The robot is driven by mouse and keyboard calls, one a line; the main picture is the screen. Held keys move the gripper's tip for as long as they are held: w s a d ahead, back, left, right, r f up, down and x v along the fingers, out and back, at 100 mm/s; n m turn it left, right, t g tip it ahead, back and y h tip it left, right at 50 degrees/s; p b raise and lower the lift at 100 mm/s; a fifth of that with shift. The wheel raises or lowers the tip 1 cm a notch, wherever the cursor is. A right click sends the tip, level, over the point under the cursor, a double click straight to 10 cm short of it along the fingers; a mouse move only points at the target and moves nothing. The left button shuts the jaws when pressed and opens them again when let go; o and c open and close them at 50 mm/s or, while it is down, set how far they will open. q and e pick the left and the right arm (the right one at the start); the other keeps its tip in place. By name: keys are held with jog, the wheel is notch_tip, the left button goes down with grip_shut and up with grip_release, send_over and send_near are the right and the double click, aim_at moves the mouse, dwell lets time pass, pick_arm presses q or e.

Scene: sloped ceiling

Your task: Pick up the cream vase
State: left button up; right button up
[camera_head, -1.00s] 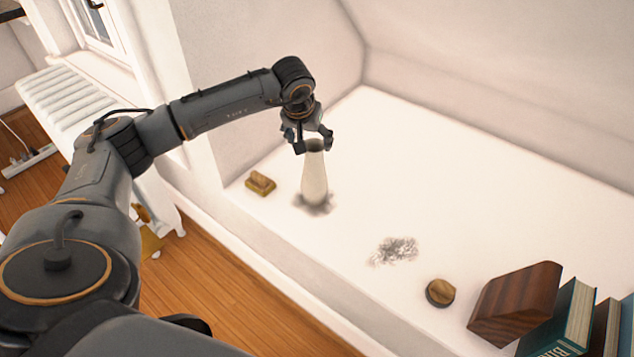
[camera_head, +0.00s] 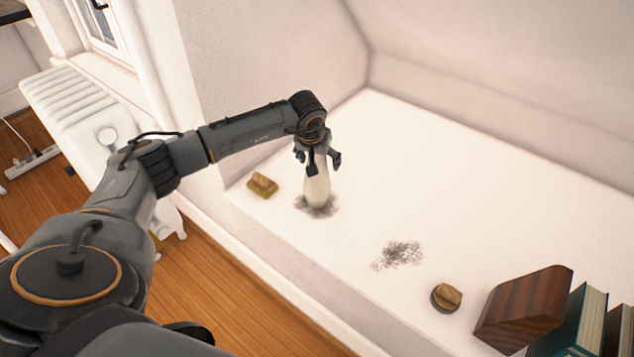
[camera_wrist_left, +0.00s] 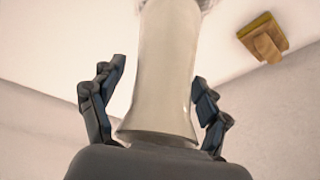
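The cream vase (camera_head: 317,190) stands upright on the white ledge, with a dark speckled patch around its foot. My left gripper (camera_head: 318,165) is over its upper part, with the fingers pointing down around it. In the left wrist view the vase (camera_wrist_left: 165,75) sits between the two spread fingers of the left gripper (camera_wrist_left: 158,100). Gaps show on both sides, so the gripper is open and not closed on it. The vase's top is partly hidden behind the gripper in the head view. My right gripper is not in view.
On the white ledge (camera_head: 450,190) are a small wood-and-yellow block (camera_head: 262,185), a grey speckled patch (camera_head: 398,254), a small round wooden piece (camera_head: 446,297), a dark wooden block (camera_head: 523,308) and books (camera_head: 575,325). A white radiator (camera_head: 75,110) stands at left. The ledge's middle is clear.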

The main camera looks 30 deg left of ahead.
pick_arm(q)
grip_shut()
jog(key=shift+r, duration=0.1)
